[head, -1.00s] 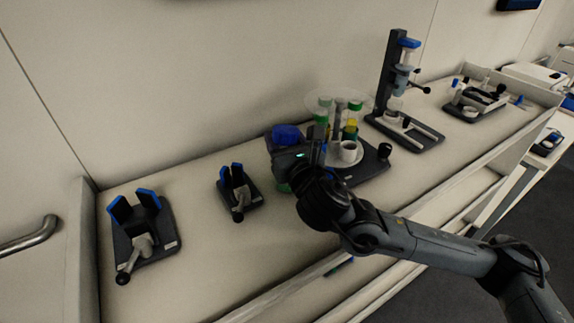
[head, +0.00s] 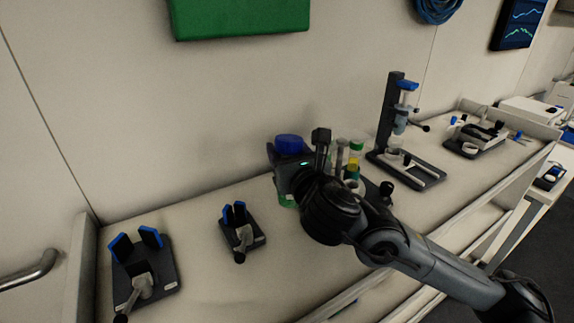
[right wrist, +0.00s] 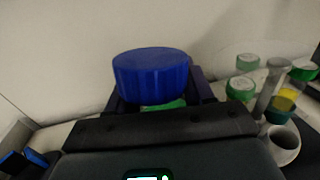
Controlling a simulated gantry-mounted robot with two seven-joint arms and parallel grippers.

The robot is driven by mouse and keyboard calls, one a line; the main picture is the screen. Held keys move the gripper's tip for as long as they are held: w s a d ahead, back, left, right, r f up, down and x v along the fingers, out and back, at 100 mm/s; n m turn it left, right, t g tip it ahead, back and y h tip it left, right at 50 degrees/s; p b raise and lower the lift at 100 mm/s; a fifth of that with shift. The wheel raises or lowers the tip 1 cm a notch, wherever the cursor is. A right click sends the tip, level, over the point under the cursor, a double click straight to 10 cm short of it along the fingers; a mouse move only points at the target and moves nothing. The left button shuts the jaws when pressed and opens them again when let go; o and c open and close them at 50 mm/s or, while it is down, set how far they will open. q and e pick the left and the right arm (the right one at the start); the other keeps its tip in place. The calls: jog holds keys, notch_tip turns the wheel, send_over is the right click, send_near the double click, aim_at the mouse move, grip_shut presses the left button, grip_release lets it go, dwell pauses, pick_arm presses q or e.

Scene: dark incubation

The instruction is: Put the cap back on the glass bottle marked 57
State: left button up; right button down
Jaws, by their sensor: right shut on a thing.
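A ribbed blue cap (head: 289,144) sits at the top of a bottle, whose green lower part (head: 287,200) shows below my right gripper (head: 283,165). In the right wrist view the cap (right wrist: 152,75) stands upright above the jaws, with a strip of green (right wrist: 164,104) under it. The gripper hides most of the bottle's body, and no number is readable. I cannot tell how firmly the cap is seated. My left gripper is not in view.
Two dark stands with blue jaws, a large one (head: 166,272) and a small one (head: 250,240), are empty on the left of the bench. Green-capped tubes (head: 356,146) stand just right of my gripper. A tall dark stand (head: 388,115) is behind. Bare bench lies between the stands.

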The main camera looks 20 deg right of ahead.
jog(key=shift+r, duration=1.35)
